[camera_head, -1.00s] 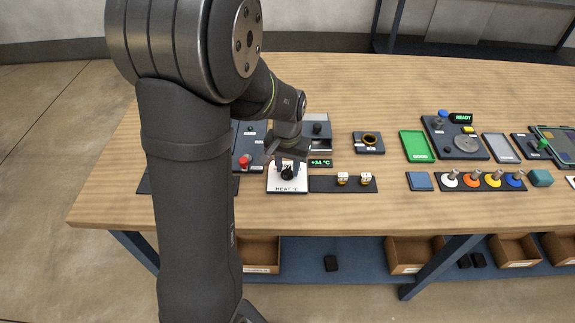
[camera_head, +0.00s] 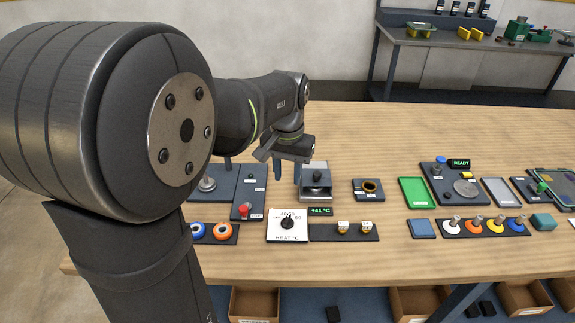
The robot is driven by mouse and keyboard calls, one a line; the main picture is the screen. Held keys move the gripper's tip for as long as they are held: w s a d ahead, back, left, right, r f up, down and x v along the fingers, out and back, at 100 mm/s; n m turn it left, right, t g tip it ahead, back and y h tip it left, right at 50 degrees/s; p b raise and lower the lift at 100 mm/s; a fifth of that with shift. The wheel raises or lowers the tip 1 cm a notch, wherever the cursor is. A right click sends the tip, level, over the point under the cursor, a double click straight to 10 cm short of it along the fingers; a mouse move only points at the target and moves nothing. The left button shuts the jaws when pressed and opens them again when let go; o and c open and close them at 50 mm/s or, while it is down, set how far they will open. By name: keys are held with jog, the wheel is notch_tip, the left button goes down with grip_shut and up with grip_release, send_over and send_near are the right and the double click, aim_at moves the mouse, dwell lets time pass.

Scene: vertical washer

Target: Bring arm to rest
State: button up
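My gripper (camera_head: 293,171) is at the end of my arm, raised above the back left part of the table, behind the heat dial. Its fingers point down and appear spread apart, with nothing seen between them. The heat dial (camera_head: 288,222) is a black knob on a white plate marked HEAT °C, in front of and apart from my gripper. The small green display (camera_head: 320,211) beside it reads +41 °C. My arm's large links fill the left of the view and hide the table's left side.
A grey press-like device (camera_head: 314,182) stands just right of my gripper. A panel with a red button (camera_head: 244,210) is left of it. A green tray (camera_head: 415,193) and several coloured knobs stand right. The back of the table is clear.

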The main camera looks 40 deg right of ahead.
aim_at(288, 218)
notch_tip(288, 218, up, 2)
jog(key=shift+r, duration=0.1)
dwell(0.6)
notch_tip(288, 218, down, 18)
jog(key=shift+r, duration=0.2)
dwell(0.4)
